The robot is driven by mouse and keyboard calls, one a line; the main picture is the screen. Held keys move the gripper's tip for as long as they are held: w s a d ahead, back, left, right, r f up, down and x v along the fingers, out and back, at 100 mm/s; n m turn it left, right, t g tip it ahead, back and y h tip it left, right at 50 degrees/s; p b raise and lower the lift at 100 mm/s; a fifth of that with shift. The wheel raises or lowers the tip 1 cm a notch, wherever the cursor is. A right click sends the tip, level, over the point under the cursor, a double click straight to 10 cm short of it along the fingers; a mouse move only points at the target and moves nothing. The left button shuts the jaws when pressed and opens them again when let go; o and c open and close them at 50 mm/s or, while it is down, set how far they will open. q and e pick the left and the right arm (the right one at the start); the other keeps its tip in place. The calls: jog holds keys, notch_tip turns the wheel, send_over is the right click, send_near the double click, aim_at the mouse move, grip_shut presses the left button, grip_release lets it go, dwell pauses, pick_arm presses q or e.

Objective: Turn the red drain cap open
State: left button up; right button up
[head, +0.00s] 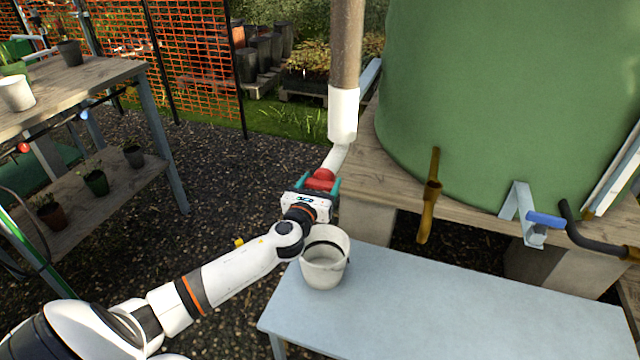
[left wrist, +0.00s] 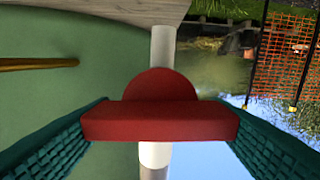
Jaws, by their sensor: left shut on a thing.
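The red drain cap (head: 320,179) sits at the lower end of the white pipe elbow (head: 337,156), beside the tank stand. My left gripper (head: 319,186) reaches it from the front and is shut on it, one teal finger on each side. In the left wrist view the cap (left wrist: 160,122) shows as a wide red bar with a round part behind it, its ends against the teal ribbed fingers. The white pipe (left wrist: 162,50) runs behind it. My right gripper is in neither view.
A white bucket (head: 325,262) stands on the pale blue bench (head: 450,305), close to my left forearm. The green tank (head: 510,90) rests on a wooden stand at right, with a brass pipe (head: 430,195) and a blue-handled tap (head: 544,220). A potting table (head: 90,80) is at left.

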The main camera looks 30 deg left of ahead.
pick_arm(q)
jog(key=n, duration=0.4)
jog(key=shift+a+n, duration=0.1)
jog(key=shift+n, duration=0.3)
jog(key=n, duration=0.6)
jog(key=shift+a+f, duration=0.1)
jog(key=n, duration=0.2)
jog(key=shift+n, duration=0.4)
jog(key=shift+f+n, duration=0.1)
jog(key=shift+n, duration=0.4)
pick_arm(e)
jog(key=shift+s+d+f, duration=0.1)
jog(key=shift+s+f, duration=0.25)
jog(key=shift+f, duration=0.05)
pick_arm(q)
jog(key=shift+a, duration=0.1)
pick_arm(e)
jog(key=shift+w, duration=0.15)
pick_arm(q)
jog(key=o, duration=1)
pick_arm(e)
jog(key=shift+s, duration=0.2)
pick_arm(q)
jog(key=shift+s, duration=0.1)
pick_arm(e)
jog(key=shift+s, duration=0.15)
